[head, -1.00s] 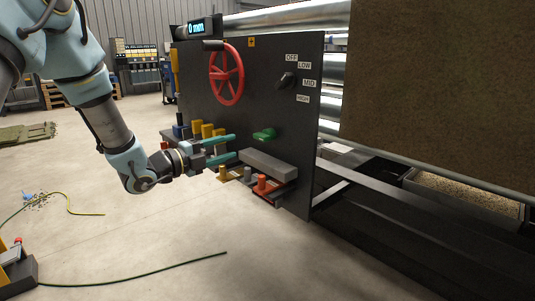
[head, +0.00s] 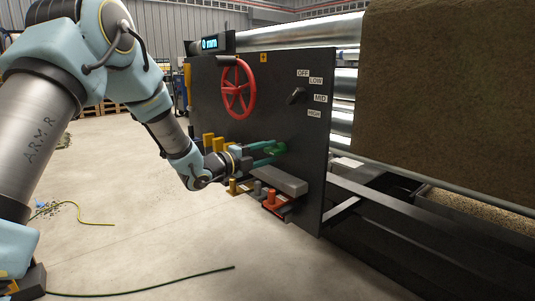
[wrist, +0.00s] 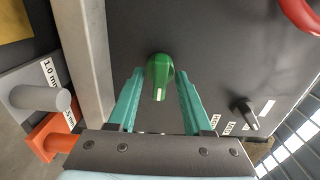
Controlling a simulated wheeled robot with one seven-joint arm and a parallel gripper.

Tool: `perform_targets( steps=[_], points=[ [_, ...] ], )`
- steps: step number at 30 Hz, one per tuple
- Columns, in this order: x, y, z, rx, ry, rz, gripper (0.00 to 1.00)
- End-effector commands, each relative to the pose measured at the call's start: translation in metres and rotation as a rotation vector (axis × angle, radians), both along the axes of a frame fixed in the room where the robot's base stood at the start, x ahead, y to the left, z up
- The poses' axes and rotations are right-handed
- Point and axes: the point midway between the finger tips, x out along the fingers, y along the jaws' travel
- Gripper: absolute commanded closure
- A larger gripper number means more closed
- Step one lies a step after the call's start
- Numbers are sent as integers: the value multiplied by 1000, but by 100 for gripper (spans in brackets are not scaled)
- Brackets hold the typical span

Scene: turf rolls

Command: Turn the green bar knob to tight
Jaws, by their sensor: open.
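The green bar knob (wrist: 159,78) sticks out of the dark panel (wrist: 215,40). In the wrist view it lies ahead of and between the two teal fingers of my gripper (wrist: 160,92), with a gap on each side. A pale mark shows on its near end. In the head view my gripper (head: 268,153) reaches the panel from the left, and its fingers partly cover the knob (head: 277,149). My gripper is open and holds nothing. I cannot read any label for tight beside the knob.
A red handwheel (head: 238,90) is above the knob. A black selector (head: 297,96) with OFF, LOW, MID and HIGH labels is at upper right. A grey ledge (head: 280,180) and an orange-red peg block (head: 275,202) are below. Yellow blocks (head: 214,142) stand at left.

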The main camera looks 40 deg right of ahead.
Motion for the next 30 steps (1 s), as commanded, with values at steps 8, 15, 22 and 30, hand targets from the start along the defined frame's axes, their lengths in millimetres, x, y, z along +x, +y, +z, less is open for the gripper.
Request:
perform_targets(
  steps=[8,15,22,30],
  points=[
    [0,0,0,0,0,0,72],
    [0,0,0,0,0,0,100],
    [0,1,0,0,0,0,100],
    [0,1,0,0,8,0,100]
  ],
)
